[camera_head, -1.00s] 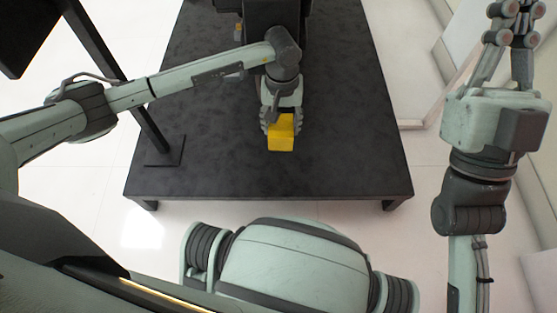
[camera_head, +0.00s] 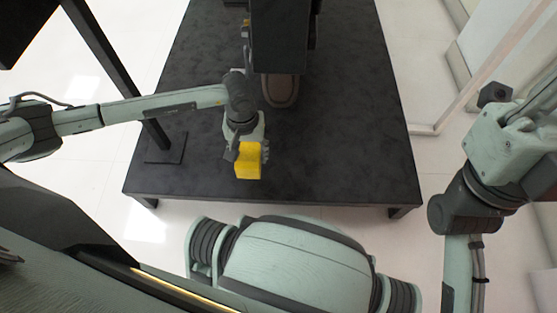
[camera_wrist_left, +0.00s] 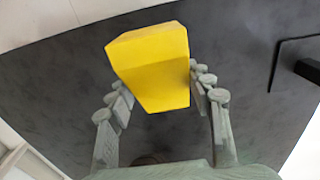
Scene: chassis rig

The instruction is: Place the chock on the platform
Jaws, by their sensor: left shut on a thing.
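The yellow chock (camera_head: 247,162) is a block with slanted faces. My left gripper (camera_head: 247,146) is shut on it near the front of the black platform (camera_head: 340,165). In the left wrist view the chock (camera_wrist_left: 152,62) sits between the two fingers of the gripper (camera_wrist_left: 160,88), with the dark platform surface (camera_wrist_left: 245,50) behind it. Whether the chock's underside touches the platform cannot be told.
A black structure (camera_head: 282,40) with a rounded brownish part (camera_head: 281,90) below it stands at the platform's back middle. A black post (camera_head: 115,75) rises from a plate at the left. The front right of the platform is clear.

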